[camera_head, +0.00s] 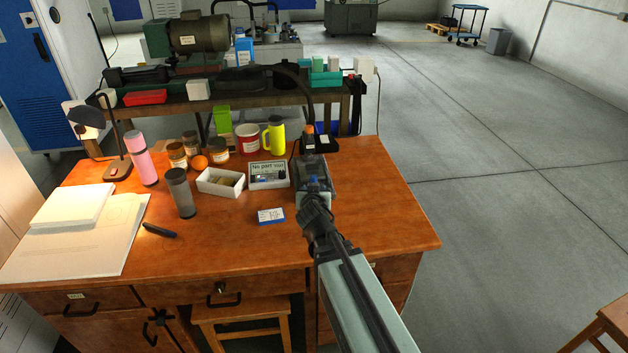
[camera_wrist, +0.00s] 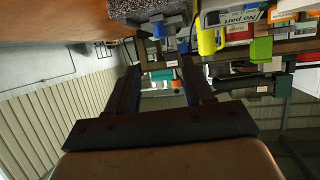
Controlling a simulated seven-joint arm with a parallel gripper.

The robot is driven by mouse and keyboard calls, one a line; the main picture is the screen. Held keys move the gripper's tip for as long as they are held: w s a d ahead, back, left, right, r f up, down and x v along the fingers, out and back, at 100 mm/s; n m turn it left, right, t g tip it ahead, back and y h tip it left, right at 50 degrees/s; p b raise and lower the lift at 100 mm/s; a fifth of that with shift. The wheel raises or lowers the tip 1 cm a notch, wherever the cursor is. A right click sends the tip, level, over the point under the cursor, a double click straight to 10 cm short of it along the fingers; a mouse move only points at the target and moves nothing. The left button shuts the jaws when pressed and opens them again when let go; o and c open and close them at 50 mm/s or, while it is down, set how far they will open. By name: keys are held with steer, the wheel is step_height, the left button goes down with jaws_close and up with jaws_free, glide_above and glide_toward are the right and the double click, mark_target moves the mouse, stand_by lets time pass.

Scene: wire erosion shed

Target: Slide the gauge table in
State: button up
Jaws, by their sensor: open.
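A dark grey speckled block (camera_head: 325,165) stands on the wooden desk, right of the middle, with a dark upright with an orange top (camera_head: 309,138) behind it. I take this to be the gauge table's stand; which part is the sliding table I cannot tell. In the wrist view the speckled block (camera_wrist: 145,8) is at the top edge, with a small grey part (camera_wrist: 158,27) beside it. My gripper (camera_wrist: 160,65) is open, with nothing seen between its fingers. In the head view it is at the block's near side and hides part of it; contact cannot be told.
Left of the block are a box lettered "No part" (camera_head: 268,176), a white tray (camera_head: 220,183) and a yellow mug (camera_head: 274,139). A blue-and-white card box (camera_head: 271,216) lies in front. The desk's right side (camera_head: 385,215) is clear. A cluttered bench (camera_head: 225,100) stands behind.

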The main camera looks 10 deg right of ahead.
mark_target(314, 179)
steer(key=x, duration=1.3)
steer(key=shift+w+d+f, duration=0.1)
steer(key=shift+w, duration=0.3)
steer(key=shift+c, duration=0.4)
jaws_close()
